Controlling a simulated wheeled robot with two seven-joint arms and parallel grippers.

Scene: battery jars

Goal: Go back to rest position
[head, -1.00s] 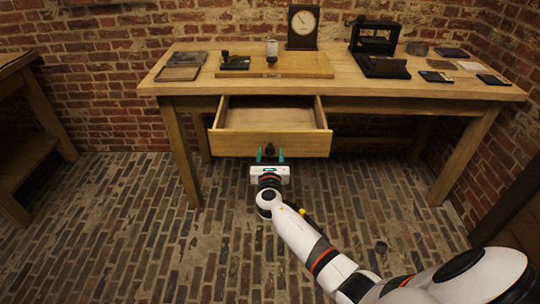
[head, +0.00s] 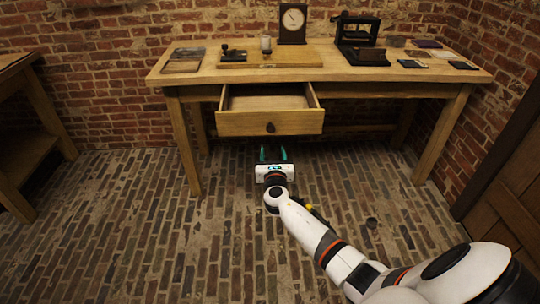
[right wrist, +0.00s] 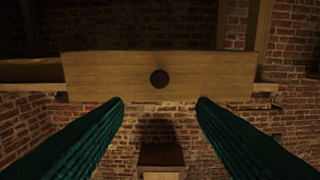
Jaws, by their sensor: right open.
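My right gripper (head: 273,154) is open and empty in the head view, with its teal fingers apart. It is just below and in front of the open drawer (head: 270,123), clear of the round dark knob (head: 270,128). In the right wrist view the two teal fingers (right wrist: 160,105) spread wide, with the drawer front (right wrist: 200,75) and its knob (right wrist: 159,79) ahead and nothing between them. The drawer stands pulled out from the wooden table (head: 400,88) and its visible inside looks empty. My left gripper is not in view.
On the table are a clock (head: 293,22), a black press (head: 357,35), a wooden board (head: 300,60), a small jar (head: 266,45) and several flat items. Another wooden table (head: 25,130) stands at left. A small dark round object (head: 371,222) lies on the open brick floor.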

